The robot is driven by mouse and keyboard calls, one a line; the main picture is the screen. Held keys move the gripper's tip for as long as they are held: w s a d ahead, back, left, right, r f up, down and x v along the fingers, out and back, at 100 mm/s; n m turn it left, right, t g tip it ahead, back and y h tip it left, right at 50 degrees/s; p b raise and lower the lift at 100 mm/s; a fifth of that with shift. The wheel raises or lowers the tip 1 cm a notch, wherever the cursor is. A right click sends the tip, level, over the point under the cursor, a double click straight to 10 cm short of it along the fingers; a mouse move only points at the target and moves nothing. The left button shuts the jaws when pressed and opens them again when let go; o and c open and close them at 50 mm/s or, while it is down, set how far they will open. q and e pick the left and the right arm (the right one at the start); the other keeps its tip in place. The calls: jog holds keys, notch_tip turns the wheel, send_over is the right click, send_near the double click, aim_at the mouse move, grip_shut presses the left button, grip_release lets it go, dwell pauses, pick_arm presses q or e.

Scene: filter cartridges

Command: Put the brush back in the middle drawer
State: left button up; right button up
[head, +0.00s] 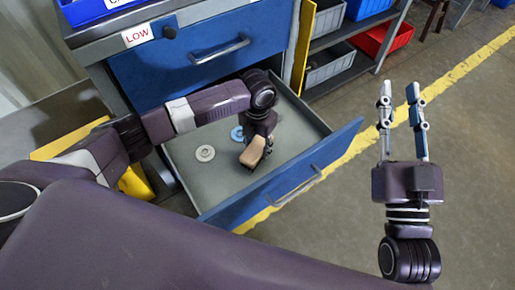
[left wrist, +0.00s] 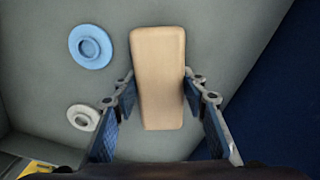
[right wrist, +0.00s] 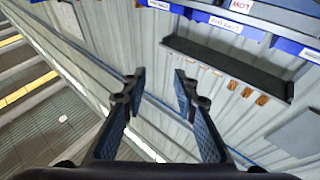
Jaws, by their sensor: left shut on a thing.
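The brush shows as a tan, wood-coloured block (head: 253,152), also seen from above in the left wrist view (left wrist: 158,75); its bristles are hidden. My left gripper (head: 262,140) is shut on it, with one finger on each long side, inside or just over the open drawer (head: 280,185). Whether the brush touches the drawer floor I cannot tell. The drawer has a blue front and grey inside, and is pulled out below a closed blue drawer (head: 200,65). My right gripper (head: 399,90) is open and empty, raised to the right of the drawer.
A white disc (head: 205,153) and a blue disc (head: 237,133) lie in the open drawer, left of the brush. Shelves with grey and red bins (head: 383,38) stand behind at right. The floor right of the drawer is clear, with a yellow line (head: 450,75).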

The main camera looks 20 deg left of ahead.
aim_at(258, 145)
pick_arm(q)
jog(key=shift+f, duration=0.35)
pick_arm(e)
jog(key=shift+s+r+t+y, duration=0.25)
jog(key=shift+r+t+y, duration=0.05)
jog(key=shift+r, duration=0.4)
pick_arm(q)
jog(key=shift+f, duration=0.1)
jog(key=o, duration=1.3)
jog(key=shift+o, duration=0.2)
pick_arm(e)
jog(key=shift+r, duration=0.1)
pick_arm(q)
jog(key=shift+r, duration=0.25)
notch_tip(258, 145, up, 6)
jog(key=shift+w+r+p, duration=0.1)
jog(key=shift+p, duration=1.1)
jog(key=shift+r+p, duration=0.85)
jog(key=shift+r, duration=1.95)
pick_arm(e)
jog(key=s+d+f+g+h, duration=0.1)
jog(key=f+g, duration=0.4)
jog(key=f, duration=0.5)
jog(key=s+d+f+g+h, duration=0.2)
jog(key=f+g, duration=0.3)
jog(key=f, duration=0.5)
jog(key=shift+d+f+g+h, duration=0.25)
jog(key=shift+f+g+h, duration=0.15)
